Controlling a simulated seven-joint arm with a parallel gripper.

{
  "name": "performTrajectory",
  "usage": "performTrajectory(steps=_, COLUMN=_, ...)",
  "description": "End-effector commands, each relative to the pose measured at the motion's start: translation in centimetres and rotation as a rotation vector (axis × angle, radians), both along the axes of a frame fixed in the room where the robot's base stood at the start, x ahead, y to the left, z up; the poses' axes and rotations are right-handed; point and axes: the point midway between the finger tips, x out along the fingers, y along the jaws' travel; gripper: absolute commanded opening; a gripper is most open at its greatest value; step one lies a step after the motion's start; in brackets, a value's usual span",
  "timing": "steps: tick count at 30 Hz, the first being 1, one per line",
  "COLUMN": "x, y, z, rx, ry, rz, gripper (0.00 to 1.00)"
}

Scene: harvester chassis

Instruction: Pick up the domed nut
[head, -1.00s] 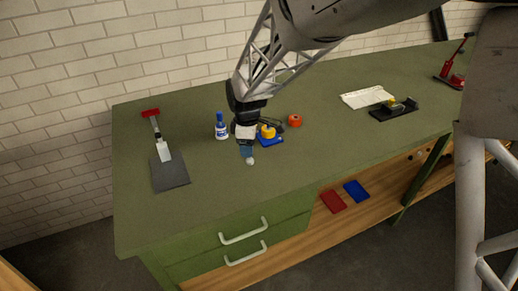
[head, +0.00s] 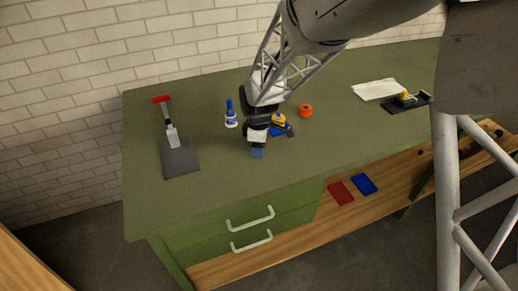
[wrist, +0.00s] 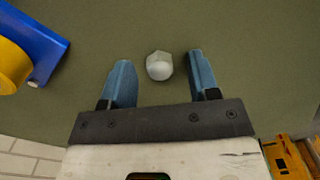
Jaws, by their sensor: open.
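The domed nut (wrist: 159,66) is a small pale grey piece on the green bench top. In the wrist view it lies between the tips of my gripper's two blue fingers, apart from both. My gripper (wrist: 161,75) is open and empty, pointing down at the bench. In the head view my gripper (head: 257,153) is over the bench near its front middle, and the nut is hidden there behind it.
A blue-and-yellow tape dispenser (wrist: 28,52) stands close to the left finger in the wrist view. The bench front is clear.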

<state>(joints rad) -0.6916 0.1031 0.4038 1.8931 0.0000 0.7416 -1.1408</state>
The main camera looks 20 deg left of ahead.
Motion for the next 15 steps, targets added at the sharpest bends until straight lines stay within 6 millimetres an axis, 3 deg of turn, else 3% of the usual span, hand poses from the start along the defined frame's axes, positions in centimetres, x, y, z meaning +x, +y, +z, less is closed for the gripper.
performTrajectory(steps=15, x=0.00, y=0.01, z=0.01, rx=0.000, ry=0.000, rz=0.000, gripper=0.54)
